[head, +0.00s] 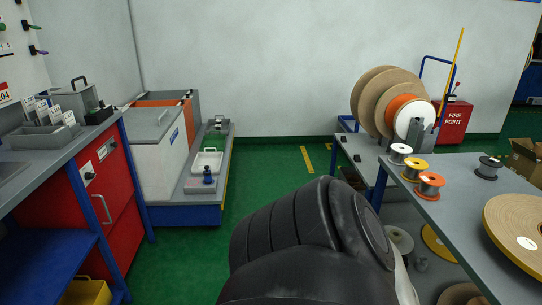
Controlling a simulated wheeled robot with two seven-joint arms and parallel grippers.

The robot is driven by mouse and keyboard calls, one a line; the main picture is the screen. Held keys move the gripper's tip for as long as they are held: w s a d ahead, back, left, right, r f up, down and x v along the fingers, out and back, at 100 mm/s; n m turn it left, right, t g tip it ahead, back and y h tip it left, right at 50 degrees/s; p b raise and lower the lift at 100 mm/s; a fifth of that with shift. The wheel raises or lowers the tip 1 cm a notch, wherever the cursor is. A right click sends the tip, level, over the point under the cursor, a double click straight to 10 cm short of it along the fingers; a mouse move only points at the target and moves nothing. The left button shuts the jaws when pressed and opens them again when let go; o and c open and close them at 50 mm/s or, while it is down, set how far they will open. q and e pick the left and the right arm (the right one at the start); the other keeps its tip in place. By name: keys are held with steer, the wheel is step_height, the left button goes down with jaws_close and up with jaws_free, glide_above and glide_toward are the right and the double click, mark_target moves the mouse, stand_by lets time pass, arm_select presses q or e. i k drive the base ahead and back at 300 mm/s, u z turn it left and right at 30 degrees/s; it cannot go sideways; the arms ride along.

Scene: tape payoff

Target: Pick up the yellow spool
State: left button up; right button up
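The yellow spool (415,167) stands upright near the left edge of the grey table (465,213) on the right. It sits in a row between a white spool (400,153) behind it and an orange spool (430,184) in front of it. A small gap of table shows around it. Neither of my grippers shows in the head view. A dark link of my own arm fills the lower middle, left of the table.
A black spool (488,167) and a large tan reel (520,230) lie farther right on the table. Large reels (376,95) stand behind it. A red fire point box (455,122) is at the back. A bench with red cabinets (103,190) is left. Green floor (265,165) is clear between.

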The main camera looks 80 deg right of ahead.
mark_target(414, 165)
steer(key=z, duration=2.55)
steer(key=i, duration=2.55)
steer(key=z, duration=4.95)
